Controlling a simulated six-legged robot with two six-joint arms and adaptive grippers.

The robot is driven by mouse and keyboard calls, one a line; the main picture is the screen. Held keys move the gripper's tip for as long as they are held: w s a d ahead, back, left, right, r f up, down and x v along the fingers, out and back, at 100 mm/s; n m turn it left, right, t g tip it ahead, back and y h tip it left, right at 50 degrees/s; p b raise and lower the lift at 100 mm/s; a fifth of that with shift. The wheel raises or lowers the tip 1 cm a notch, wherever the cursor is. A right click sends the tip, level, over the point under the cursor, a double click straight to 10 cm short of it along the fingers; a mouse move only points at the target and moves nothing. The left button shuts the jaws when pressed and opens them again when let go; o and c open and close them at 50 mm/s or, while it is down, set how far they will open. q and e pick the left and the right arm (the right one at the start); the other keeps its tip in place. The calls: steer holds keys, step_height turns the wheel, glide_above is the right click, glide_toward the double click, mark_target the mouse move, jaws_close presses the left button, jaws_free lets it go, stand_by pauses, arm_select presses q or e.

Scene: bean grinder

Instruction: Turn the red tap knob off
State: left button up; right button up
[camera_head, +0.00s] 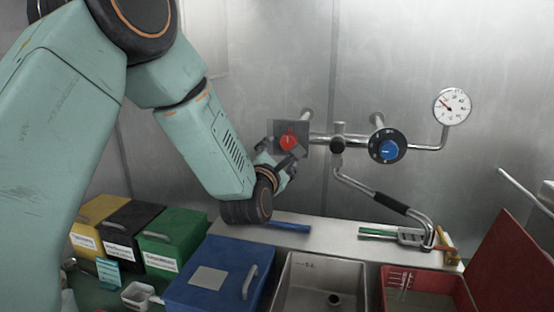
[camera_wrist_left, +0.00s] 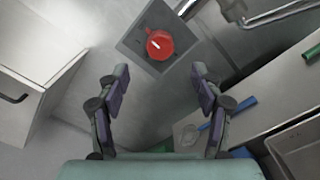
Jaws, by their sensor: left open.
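The red tap knob (camera_head: 288,141) sits on a dark square plate (camera_head: 303,129) on the metal wall, left of the pipework. In the left wrist view the red knob (camera_wrist_left: 160,44) shows a white mark, tilted toward the upper left, on its face. My left gripper (camera_head: 279,157) is at the knob's lower left in the head view. In the left wrist view my left gripper (camera_wrist_left: 160,82) has its fingers spread wide. The knob lies ahead of the fingertips, roughly centred between them, with a visible gap. Nothing is between the fingers. My right gripper is not in view.
A blue knob (camera_head: 389,150) and a gauge (camera_head: 452,106) are to the right on the pipe, above a swivel spout (camera_head: 385,200). Below are a sink (camera_head: 318,285), a blue box (camera_head: 215,270), a red bin (camera_head: 425,288) and a green box (camera_head: 172,239).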

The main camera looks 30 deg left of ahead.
arm_select(q)
steer(key=shift+v, duration=1.05)
